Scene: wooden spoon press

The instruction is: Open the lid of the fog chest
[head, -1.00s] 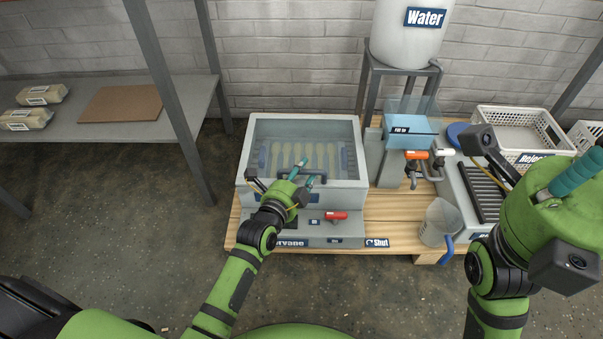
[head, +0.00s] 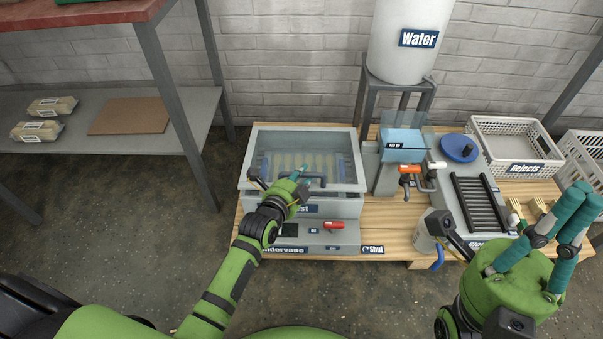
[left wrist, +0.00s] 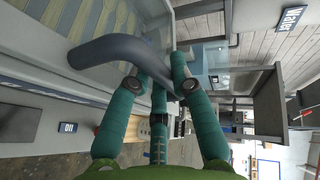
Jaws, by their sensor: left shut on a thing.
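The fog chest (head: 345,207) is a grey box on the pallet with a clear, grey-framed lid (head: 262,187). The lid's front edge looks slightly raised above the box. Pale spoons show dimly through the lid. My left gripper (head: 301,180) is at the lid's front, shut on the dark curved handle (head: 318,182). In the left wrist view the handle (left wrist: 105,48) passes between the teal fingers of my left gripper (left wrist: 160,75). My right gripper (head: 562,218) is at the far right, away from the chest, with spread fingers and nothing visible between them.
Right of the chest stand a blue-topped filling unit (head: 402,144), a water tank (head: 413,45) on a stand, a black roller rack (head: 477,202) and a white rejects basket (head: 512,132). A red-handled valve (head: 333,225) is at the chest's front. A shelf (head: 60,110) is at left.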

